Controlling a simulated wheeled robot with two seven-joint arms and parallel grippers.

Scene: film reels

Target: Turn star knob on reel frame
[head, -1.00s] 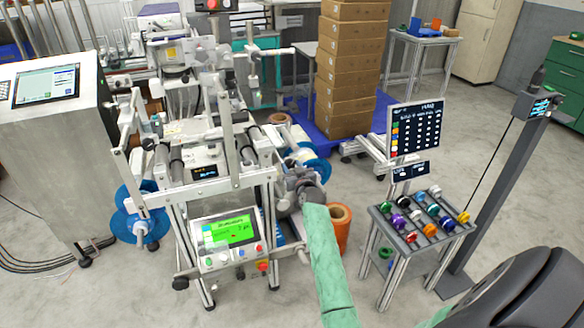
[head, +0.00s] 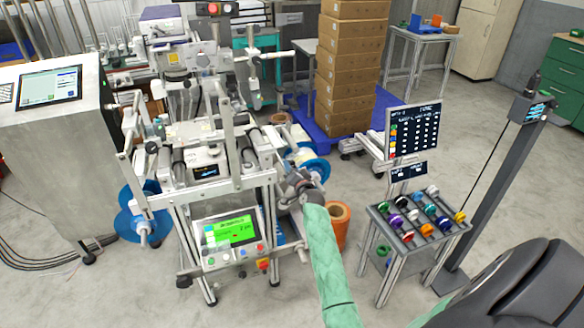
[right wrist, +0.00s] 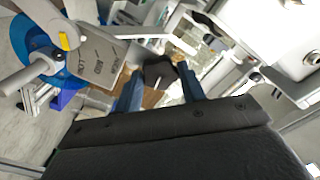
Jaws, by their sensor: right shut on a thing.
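The reel frame (head: 262,178) is a silver machine frame in the middle of the head view, with a blue reel (head: 312,168) on its right side. My right gripper (head: 292,184) reaches that side, next to the blue reel. In the right wrist view its two blue fingers (right wrist: 160,74) stand on either side of a small dark knob (right wrist: 158,70), and they are shut on it. The knob's star shape cannot be made out, and in the head view the gripper hides it. My left gripper is not in view.
A grey plate (right wrist: 100,62) and the blue reel (right wrist: 32,42) lie close to the left of the fingers in the wrist view. An orange roll (head: 338,222) stands just right of my arm. A rack of coloured spools (head: 395,240) stands further right.

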